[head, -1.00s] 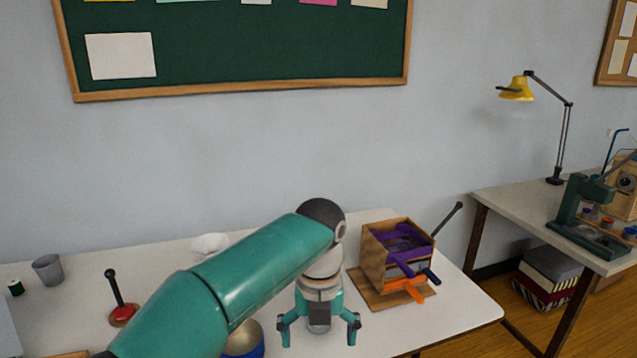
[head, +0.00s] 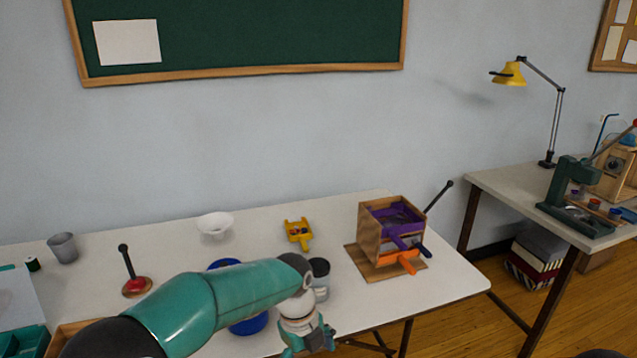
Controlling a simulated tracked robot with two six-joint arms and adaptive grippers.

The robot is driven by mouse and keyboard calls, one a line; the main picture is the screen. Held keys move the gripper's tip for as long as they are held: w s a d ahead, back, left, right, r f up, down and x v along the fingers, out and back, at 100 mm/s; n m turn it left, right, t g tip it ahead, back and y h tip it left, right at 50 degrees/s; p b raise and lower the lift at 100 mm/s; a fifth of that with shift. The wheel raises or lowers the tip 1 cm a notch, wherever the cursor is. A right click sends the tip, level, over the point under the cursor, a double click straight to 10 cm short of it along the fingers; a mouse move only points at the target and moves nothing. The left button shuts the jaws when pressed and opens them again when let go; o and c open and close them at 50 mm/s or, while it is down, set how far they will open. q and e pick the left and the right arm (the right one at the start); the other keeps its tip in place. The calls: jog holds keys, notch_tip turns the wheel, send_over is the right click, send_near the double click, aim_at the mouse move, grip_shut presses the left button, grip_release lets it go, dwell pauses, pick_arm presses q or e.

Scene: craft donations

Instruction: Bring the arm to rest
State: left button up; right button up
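My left arm, teal with dark joints, reaches in from the lower left over the white table (head: 440,290). Its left gripper (head: 308,346) is at the table's front edge, at the bottom of the view, with its fingers spread apart. I see nothing held between them, though the tips are near the picture's edge. My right gripper is not in view.
A wooden box with purple and orange parts (head: 375,238) stands right.

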pick_arm(q)
jog(key=s+a+f+n+h+p, duration=0.1)
jog(key=s+a+f+n, duration=0.1)
jog(key=s+f+n, duration=0.35)
jog(key=s+a+f+n+h+p, duration=0.1)
jog(key=s+a+f+n, duration=0.15)
jog(key=f+n, duration=0.55)
jog(key=s+a+f+n, duration=0.3)
jog(key=s+f+n, duration=0.1)
jog(key=s+n, duration=0.3)
jog(key=s+a+f+n+t+p, duration=0.1)
jog(key=s+a+f+n, duration=0.2)
jog(key=s+n, duration=0.4)
jog(key=shift+f+n+h, duration=0.3)
jog(key=shift+f+n, duration=0.05)
jog(key=shift+n, duration=0.9)
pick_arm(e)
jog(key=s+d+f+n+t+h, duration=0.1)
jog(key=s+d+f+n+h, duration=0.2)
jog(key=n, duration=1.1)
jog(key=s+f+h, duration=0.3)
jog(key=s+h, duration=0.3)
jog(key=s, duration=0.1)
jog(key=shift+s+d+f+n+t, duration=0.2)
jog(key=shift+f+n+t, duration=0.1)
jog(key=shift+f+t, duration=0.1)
